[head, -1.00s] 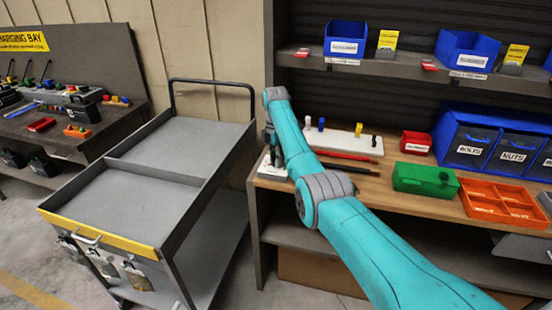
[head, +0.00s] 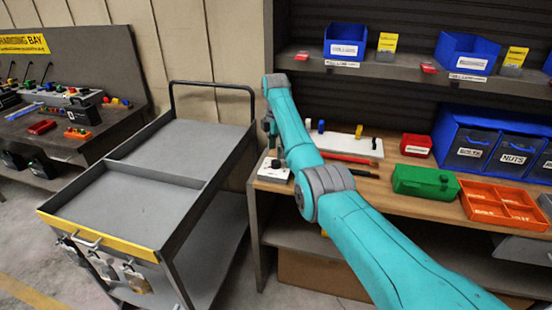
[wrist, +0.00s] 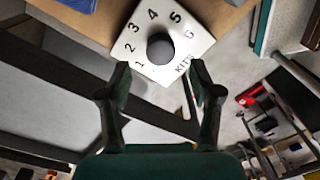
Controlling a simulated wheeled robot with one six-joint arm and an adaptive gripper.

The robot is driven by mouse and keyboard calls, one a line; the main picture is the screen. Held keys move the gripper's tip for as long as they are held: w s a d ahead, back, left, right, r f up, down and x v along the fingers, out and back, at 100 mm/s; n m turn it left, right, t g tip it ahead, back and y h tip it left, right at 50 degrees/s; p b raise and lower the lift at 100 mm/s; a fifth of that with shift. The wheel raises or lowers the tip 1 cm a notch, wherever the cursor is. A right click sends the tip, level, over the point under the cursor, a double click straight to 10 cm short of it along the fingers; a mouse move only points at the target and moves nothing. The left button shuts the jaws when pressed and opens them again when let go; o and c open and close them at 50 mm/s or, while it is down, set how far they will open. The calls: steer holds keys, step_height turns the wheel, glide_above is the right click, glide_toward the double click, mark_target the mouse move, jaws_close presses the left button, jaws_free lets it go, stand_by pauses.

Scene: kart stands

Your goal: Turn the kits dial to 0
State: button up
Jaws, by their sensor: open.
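The kits dial (wrist: 177,22) is a white square plate with black numbers, the word KITS and a round dark grey knob (wrist: 160,50). In the head view the dial (head: 268,173) sits at the left end of the wooden bench top. I can read 1 to 6 around the knob; I cannot make out a 0 or where the knob points. My gripper (wrist: 160,78) is open and empty, its dark fingers apart on either side just below the knob in the wrist view. It looks clear of the knob. In the head view my arm partly hides it above the dial.
A grey cart (head: 160,193) stands left of the bench (head: 375,188). A white board with pegs (head: 345,140), a red rod (head: 350,158), a green box (head: 425,181) and an orange tray (head: 503,205) lie right of the dial. A shelf (head: 400,70) overhangs the bench.

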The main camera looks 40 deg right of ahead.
mark_target(276, 161)
step_height(276, 161, up, 7)
stand_by(0.3)
stand_by(0.5)
